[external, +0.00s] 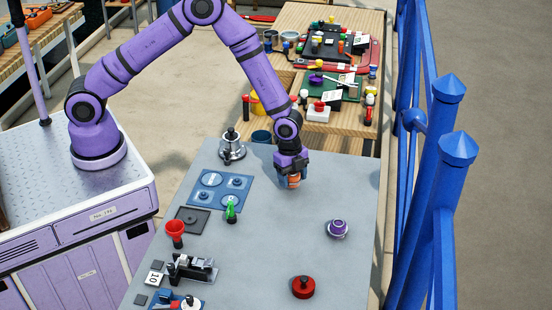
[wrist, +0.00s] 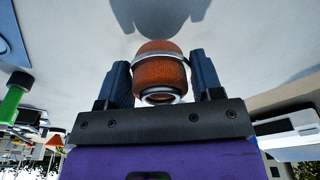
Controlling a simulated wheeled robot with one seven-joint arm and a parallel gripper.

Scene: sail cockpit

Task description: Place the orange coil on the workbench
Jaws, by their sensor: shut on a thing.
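The orange coil (wrist: 160,72) is a ribbed orange cylinder with a pale metal band. It sits between the two dark fingers of my gripper (wrist: 160,80) in the wrist view, and the fingers press on its sides. In the external view my gripper (external: 292,168) points down over the far part of a grey tabletop (external: 290,235), with the coil (external: 293,181) showing at the fingertips. I cannot tell whether the coil touches the grey top. A wooden workbench (external: 335,18) stands behind it, covered with tools and parts.
A purple knob (external: 337,228) and a red knob (external: 303,287) stand on the right of the grey top. A blue railing (external: 430,180) runs along the right.

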